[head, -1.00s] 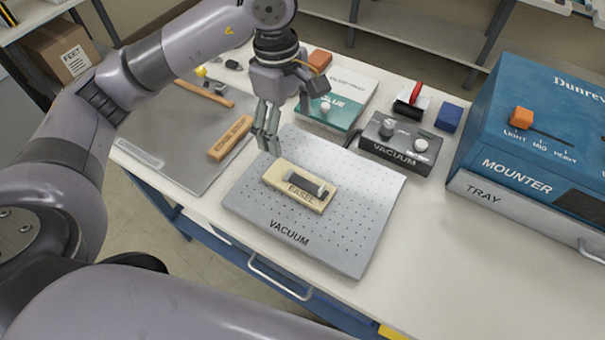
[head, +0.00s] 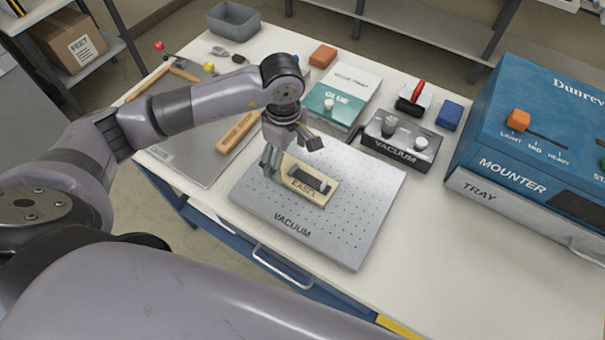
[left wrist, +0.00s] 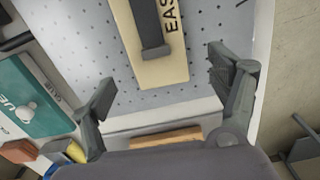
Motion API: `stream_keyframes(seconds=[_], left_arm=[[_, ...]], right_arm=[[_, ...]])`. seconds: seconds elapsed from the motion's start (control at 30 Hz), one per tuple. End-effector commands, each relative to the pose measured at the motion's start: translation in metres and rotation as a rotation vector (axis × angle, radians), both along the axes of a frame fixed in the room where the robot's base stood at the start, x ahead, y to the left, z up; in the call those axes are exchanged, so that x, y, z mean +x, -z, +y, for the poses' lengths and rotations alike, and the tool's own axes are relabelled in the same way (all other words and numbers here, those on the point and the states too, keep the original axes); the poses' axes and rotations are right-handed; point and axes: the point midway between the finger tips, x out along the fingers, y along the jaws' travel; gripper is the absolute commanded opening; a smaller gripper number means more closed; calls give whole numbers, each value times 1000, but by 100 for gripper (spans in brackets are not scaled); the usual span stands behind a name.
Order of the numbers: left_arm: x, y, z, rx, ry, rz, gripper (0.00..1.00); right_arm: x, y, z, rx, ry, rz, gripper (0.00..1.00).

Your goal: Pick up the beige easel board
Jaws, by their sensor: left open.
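The beige easel board (head: 317,196), marked EASEL with a dark strut on top, lies flat on the grey perforated vacuum plate (head: 340,240). In the left wrist view the board (left wrist: 166,72) points between my open fingers, its near end a little ahead of them. My left gripper (head: 270,165) is low at the board's left end in the head view, and its fingers hide part of that end. In the left wrist view the gripper (left wrist: 168,95) is empty. I cannot tell whether a finger touches the plate. My right gripper is not in view.
The vacuum control box (head: 400,143) and glue box (head: 341,95) stand behind the plate. The blue mounter (head: 535,140) is at the right. A wooden-handled tool (head: 238,133) lies left of the plate. The table's front right is clear.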

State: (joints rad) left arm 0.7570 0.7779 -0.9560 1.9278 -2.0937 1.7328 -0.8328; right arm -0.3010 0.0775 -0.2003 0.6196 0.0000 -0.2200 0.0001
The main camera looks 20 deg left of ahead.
Motion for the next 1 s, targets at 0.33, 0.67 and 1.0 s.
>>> stream_keyframes(seconds=[0.33,0.67,1.0], left_arm=[[3,40,2,0,-1,1,82],[3,41,2,0,-1,0,74],[3,40,3,0,-1,0,51]], right_arm=[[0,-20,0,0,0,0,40],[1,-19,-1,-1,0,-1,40],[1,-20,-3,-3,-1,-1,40]])
